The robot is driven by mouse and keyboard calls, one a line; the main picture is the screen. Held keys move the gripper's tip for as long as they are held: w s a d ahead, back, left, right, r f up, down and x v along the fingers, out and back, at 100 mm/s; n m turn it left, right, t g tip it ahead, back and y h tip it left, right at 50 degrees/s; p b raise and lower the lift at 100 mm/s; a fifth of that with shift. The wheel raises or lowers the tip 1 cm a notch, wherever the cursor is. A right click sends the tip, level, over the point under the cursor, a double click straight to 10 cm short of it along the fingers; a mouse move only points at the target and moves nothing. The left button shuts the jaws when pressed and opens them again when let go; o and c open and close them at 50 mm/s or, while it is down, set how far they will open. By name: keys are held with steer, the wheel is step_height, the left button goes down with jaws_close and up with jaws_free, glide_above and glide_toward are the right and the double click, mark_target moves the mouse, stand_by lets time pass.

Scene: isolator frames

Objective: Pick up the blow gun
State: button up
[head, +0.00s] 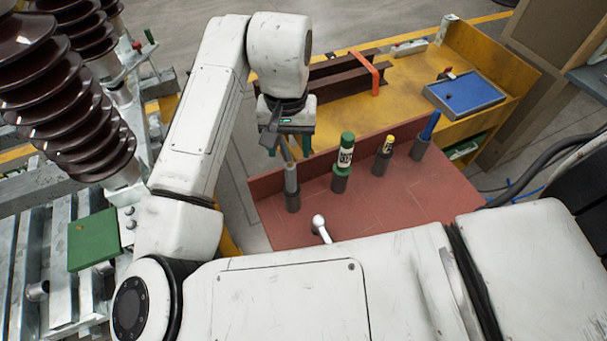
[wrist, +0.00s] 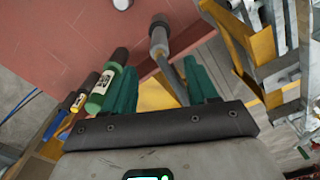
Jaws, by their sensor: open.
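A grey tool with a thin bent tube, which looks like the blow gun (head: 290,178), stands upright in a dark grey holder (head: 293,202) at the left of the red tabletop. My gripper (head: 289,148) is above it, with its two green fingers apart. In the wrist view, the blow gun's thin tube (wrist: 173,77) reaches into the gap between the fingers of my gripper (wrist: 158,72), nearer the right finger. I cannot tell whether it touches a finger. The blow gun's body (wrist: 160,42) lies beyond the fingertips.
On the red tabletop (head: 390,205), a green-and-white bottle (head: 346,150), a yellow-topped tool (head: 388,146) and a blue tool (head: 430,126) stand in holders to the right. A white ball-ended part (head: 319,224) is in front. A yellow bench (head: 400,85) with brown beams (head: 335,80) lies behind.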

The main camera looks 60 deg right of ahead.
mark_target(291, 163)
step_height(291, 163, down, 5)
steer(key=shift+f, duration=0.1)
steer(key=shift+s+a+f+p, duration=0.1)
steer(key=shift+f+p, duration=0.1)
steer(key=shift+f, duration=0.7)
steer(key=shift+w+a+f+p, duration=0.1)
steer(key=shift+f+p, duration=0.1)
steer(key=shift+f, duration=0.7)
steer(key=shift+s+a+f+p, duration=0.1)
steer(key=shift+f+p, duration=0.1)
steer(key=shift+f, duration=0.7)
jaws_close()
